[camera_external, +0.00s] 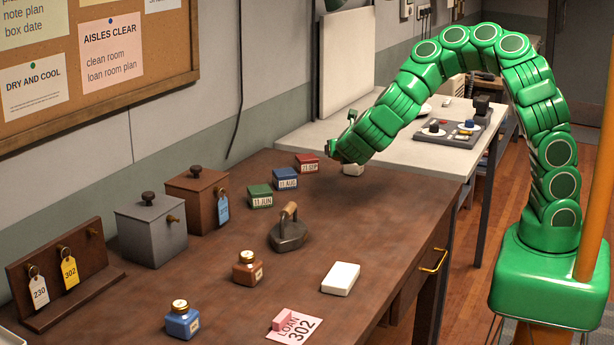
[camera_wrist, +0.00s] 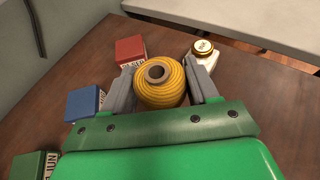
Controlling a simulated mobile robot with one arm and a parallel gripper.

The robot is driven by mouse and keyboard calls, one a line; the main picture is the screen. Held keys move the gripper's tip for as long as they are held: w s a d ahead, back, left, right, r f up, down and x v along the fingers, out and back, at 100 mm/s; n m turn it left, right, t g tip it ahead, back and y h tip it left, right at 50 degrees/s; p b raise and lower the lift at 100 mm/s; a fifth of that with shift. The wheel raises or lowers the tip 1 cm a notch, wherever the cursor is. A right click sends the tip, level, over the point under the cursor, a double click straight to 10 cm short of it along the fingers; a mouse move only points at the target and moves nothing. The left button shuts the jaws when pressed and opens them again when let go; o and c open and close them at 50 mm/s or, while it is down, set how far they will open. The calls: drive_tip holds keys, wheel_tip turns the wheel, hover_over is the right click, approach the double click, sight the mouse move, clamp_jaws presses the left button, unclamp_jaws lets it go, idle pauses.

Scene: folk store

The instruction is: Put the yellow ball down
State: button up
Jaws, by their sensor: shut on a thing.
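The yellow ball (camera_wrist: 172,95) is a round, ribbed, twine-like spool with a dark hole in its top. In the wrist view it sits between the two grey fingers of my gripper (camera_wrist: 162,86), which is shut on it. In the external view my gripper (camera_external: 343,152) is low over the far end of the brown table (camera_external: 235,195). The ball is hidden there behind my gripper. I cannot tell whether the ball touches the table.
Red (camera_external: 306,163), blue (camera_external: 286,178) and green (camera_external: 260,196) date blocks stand left of my gripper. A white jar with a gold lid (camera_wrist: 203,49) stands close beyond the ball, to its right. Bare tabletop lies nearer the camera, right of the iron (camera_external: 289,234).

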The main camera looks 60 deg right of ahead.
sight(339, 186)
drive_tip(key=shift+f, duration=3.9)
drive_tip(key=shift+f, duration=0.1)
drive_tip(key=o, duration=1)
drive_tip(key=shift+o, duration=0.2)
